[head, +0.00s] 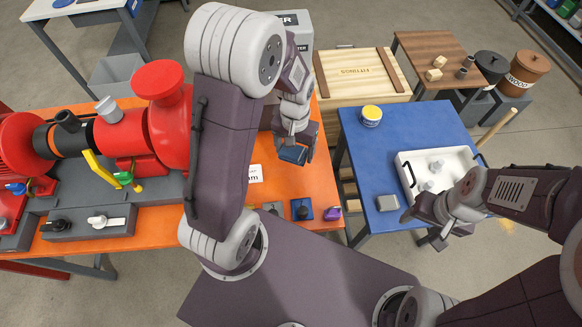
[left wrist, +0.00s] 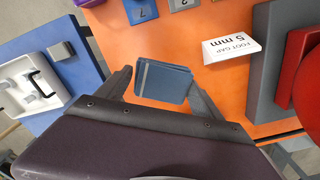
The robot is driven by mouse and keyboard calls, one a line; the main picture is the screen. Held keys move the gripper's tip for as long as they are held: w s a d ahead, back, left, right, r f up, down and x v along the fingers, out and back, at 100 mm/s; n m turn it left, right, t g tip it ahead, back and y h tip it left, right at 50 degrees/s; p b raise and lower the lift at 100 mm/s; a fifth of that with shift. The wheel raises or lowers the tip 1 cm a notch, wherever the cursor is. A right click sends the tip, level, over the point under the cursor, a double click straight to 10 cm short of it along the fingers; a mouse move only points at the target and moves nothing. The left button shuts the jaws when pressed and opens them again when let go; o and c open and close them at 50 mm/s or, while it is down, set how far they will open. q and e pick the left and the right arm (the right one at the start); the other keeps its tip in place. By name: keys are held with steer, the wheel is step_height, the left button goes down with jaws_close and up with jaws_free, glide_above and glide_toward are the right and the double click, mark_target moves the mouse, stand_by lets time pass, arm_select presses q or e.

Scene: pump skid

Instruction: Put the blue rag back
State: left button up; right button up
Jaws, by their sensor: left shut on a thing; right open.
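The blue rag (head: 291,154) is a small folded pad with paler stripe lines. It also shows in the left wrist view (left wrist: 163,83), between the two fingers. My left gripper (head: 298,156) is shut on it and holds it over the right part of the orange bench (head: 272,179). Whether the rag touches the bench I cannot tell. My right gripper (head: 437,231) is open and empty at the front right of the blue table (head: 372,146), near the white tray.
A red pump (head: 168,130) stands on the bench at the left. A white card (left wrist: 231,49) marked foot gap 5 mm and small blocks (head: 303,209) are near the rag.

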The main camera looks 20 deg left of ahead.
arm_select(q)
steer(key=shift+d+n, duration=0.25)
steer(key=shift+n, duration=0.25)
steer(key=s+n, duration=0.3)
steer(key=s, duration=0.2)
steer(key=n+b, duration=0.2)
steer(key=b, duration=0.6)
glide_above(282, 172)
step_height(282, 172, down, 8)
steer(key=shift+r, duration=0.15)
step_height(282, 172, down, 4)
steer(key=shift+s+r, duration=0.15)
steer(key=shift+r, duration=0.05)
steer(key=shift+f, duration=0.2)
arm_select(e)
step_height(282, 172, down, 8)
steer(key=shift+s+a, duration=0.2)
steer(key=shift+s, duration=0.25)
